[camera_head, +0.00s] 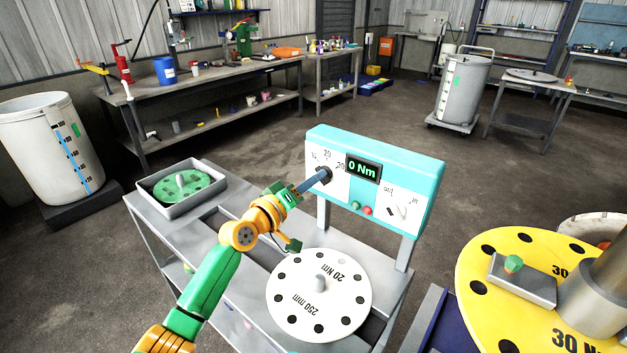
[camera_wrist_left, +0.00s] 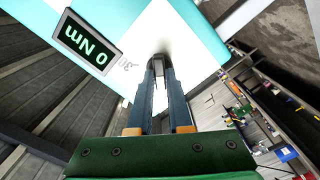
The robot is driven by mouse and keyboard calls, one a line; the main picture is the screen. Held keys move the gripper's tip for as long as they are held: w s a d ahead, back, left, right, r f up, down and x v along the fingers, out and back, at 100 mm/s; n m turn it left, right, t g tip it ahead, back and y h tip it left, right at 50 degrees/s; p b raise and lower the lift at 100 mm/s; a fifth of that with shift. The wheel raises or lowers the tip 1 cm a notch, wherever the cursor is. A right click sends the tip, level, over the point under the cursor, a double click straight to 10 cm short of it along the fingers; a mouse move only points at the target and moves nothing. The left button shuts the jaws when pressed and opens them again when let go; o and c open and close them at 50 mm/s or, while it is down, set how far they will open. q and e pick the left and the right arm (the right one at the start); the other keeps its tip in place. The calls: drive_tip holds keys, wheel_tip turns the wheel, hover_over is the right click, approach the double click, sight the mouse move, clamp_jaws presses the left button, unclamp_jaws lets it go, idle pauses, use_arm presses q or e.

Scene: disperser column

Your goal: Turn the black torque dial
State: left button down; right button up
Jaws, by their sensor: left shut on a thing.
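The black torque dial (camera_head: 324,175) is on the left part of the white face of a turquoise control box (camera_head: 400,165), with printed numbers around it. The box's display (camera_head: 363,168) reads 0 Nm. My left gripper (camera_head: 318,179) reaches the dial from the left, its blue fingers shut on it. In the left wrist view the fingers (camera_wrist_left: 160,75) close together at the panel and hide most of the dial. The same display (camera_wrist_left: 88,45) shows there, turned on its side. My right gripper is not in view.
Below the box, a white disc (camera_head: 318,295) marked 20 Nm and 250 mm lies on the grey bench (camera_head: 240,215). A tray (camera_head: 150,190) holds a green disc (camera_head: 183,188). A yellow disc (camera_head: 480,270) is at the right. A second knob (camera_head: 402,211) and small buttons are on the box.

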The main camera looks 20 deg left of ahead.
use_arm(q)
drive_tip(key=m+b, duration=0.1)
drive_tip(key=m, duration=0.8)
drive_tip(key=m+b, duration=0.1)
drive_tip(key=m, duration=0.9)
drive_tip(key=shift+d+r+m, duration=0.15)
drive_tip(key=shift+m, duration=0.45)
idle(0.4)
drive_tip(key=c, duration=0.9)
unclamp_jaws()
drive_tip(key=shift+o, duration=0.3)
drive_tip(key=shift+w, duration=0.1)
drive_tip(key=shift+f, duration=0.2)
